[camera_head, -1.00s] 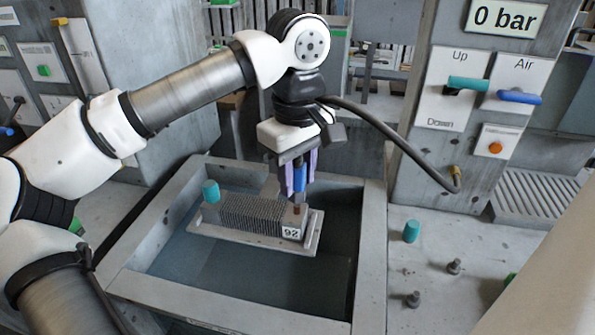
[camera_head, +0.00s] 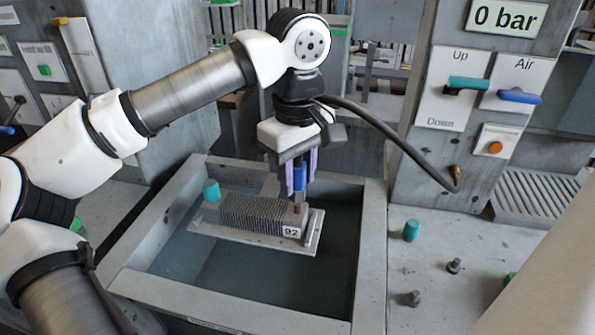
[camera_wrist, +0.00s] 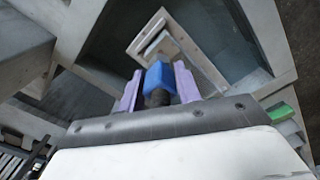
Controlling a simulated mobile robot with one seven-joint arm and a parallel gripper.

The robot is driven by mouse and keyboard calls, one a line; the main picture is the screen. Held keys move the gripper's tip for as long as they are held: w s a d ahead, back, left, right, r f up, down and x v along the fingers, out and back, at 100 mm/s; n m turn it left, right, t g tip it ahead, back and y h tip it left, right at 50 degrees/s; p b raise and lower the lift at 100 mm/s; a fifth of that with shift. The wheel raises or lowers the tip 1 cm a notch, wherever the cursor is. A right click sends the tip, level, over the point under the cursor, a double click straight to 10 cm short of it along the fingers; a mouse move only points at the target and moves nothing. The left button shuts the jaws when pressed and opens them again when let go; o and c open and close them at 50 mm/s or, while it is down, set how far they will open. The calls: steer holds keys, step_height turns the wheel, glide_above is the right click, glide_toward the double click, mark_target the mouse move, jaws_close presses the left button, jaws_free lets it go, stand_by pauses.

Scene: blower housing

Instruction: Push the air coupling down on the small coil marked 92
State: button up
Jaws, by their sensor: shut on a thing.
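The small coil marked 92 (camera_head: 258,216) is a grey finned block on a flat plate (camera_head: 250,240), over the tank. A teal plug (camera_head: 211,191) stands on its left end. My gripper (camera_head: 299,190) is shut on the blue air coupling (camera_head: 299,178), with purple fingers on both sides of it. The coupling is upright at the coil's right end, just above or at the copper-coloured stub (camera_head: 298,208); I cannot tell whether they touch. A dark hose (camera_head: 400,145) curves from near my wrist to a brass fitting at the right. The wrist view shows the blue coupling (camera_wrist: 160,75) between the fingers.
The tank's grey rim (camera_head: 370,260) surrounds the coil. At the right stand a panel with an Up/Down lever (camera_head: 467,84), a blue Air lever (camera_head: 518,97) and a gauge (camera_head: 506,16) reading 0 bar. A loose teal plug (camera_head: 412,230) and grey studs stand on the bench.

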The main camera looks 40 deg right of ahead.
mark_target(297, 188)
steer(key=shift+f, duration=0.1)
steer(key=shift+f+b, duration=0.5)
steer(key=shift+f, duration=0.1)
steer(key=shift+f, duration=0.1)
steer(key=shift+f+b, duration=0.4)
steer(key=shift+f, duration=0.05)
steer(key=shift+f, duration=0.35)
stand_by(1.0)
steer(key=o, duration=1.2)
